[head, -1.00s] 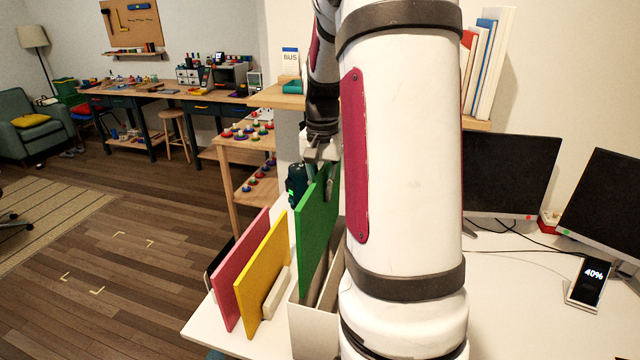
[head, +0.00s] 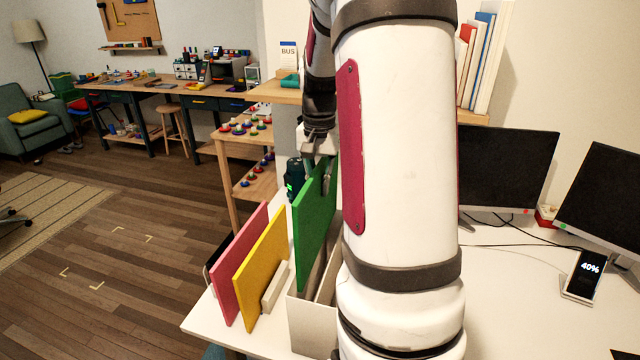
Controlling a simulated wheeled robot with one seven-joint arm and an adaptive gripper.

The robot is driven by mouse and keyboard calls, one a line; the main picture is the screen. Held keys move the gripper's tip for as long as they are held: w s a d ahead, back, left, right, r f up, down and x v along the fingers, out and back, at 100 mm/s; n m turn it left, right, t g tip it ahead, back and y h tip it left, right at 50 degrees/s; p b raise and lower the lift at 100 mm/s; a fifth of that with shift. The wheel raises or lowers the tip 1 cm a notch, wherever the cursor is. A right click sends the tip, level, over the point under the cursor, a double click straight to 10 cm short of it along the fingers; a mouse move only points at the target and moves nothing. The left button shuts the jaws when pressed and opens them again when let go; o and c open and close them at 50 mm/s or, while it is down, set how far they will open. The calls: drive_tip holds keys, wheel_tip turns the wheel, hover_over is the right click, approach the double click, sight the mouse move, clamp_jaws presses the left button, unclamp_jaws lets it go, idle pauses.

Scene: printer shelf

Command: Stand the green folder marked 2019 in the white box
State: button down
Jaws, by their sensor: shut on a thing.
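The green folder (head: 314,225) stands upright, its lower part at or inside the mouth of the white box (head: 303,322). My gripper (head: 325,168) is shut on the folder's top edge. My arm hides the right part of the box and some of the folder. Any 2019 mark on the folder cannot be seen from here. I cannot tell whether the folder's lower edge touches the box floor.
A yellow folder (head: 262,265) and a pink folder (head: 238,265) stand in a holder left of the box. A dark green device (head: 295,175) stands behind. Monitors (head: 508,172) and a phone on a stand (head: 586,272) are at right.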

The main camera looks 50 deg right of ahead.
sight(320, 233)
drive_tip(key=shift+f+b, duration=2.15)
drive_tip(key=shift+f, duration=5.25)
idle(0.6)
